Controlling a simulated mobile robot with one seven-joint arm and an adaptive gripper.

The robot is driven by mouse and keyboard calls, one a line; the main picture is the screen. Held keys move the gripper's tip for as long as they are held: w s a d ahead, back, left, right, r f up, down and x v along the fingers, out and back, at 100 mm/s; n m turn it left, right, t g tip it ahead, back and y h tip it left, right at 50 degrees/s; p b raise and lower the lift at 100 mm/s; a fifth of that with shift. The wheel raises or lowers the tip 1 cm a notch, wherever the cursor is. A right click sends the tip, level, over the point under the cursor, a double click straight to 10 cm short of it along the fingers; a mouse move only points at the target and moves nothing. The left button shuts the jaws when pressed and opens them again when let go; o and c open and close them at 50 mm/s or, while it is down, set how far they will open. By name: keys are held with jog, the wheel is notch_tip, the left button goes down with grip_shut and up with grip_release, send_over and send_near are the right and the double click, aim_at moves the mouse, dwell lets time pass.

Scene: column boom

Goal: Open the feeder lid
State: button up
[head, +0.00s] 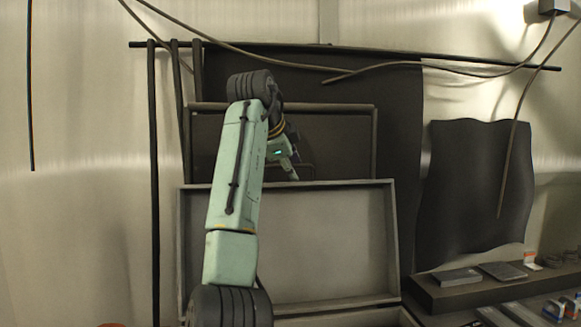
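A pale grey framed panel, which looks like the feeder lid (335,245), stands raised in the middle of the head view with its rimmed, recessed face toward me. Its lower edge meets a grey rim (360,316) at the bottom of the picture, probably the feeder box. My pale green arm crosses in front of the panel's left part and hides some of it. My gripper (291,173) is just above or behind the panel's top edge and points down. Its fingers are small and overlap here, so their opening and any contact with the panel cannot be made out.
A dark framed panel (345,140) stands behind the gripper. Dark upright posts (153,180) stand at left, with a horizontal bar (470,61) and loose cables above. A dark wavy sheet (475,190) hangs at right. A dark ledge (440,297) with several small items is at lower right.

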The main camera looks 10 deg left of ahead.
jog(key=shift+r, duration=0.1)
jog(key=v, duration=1.2)
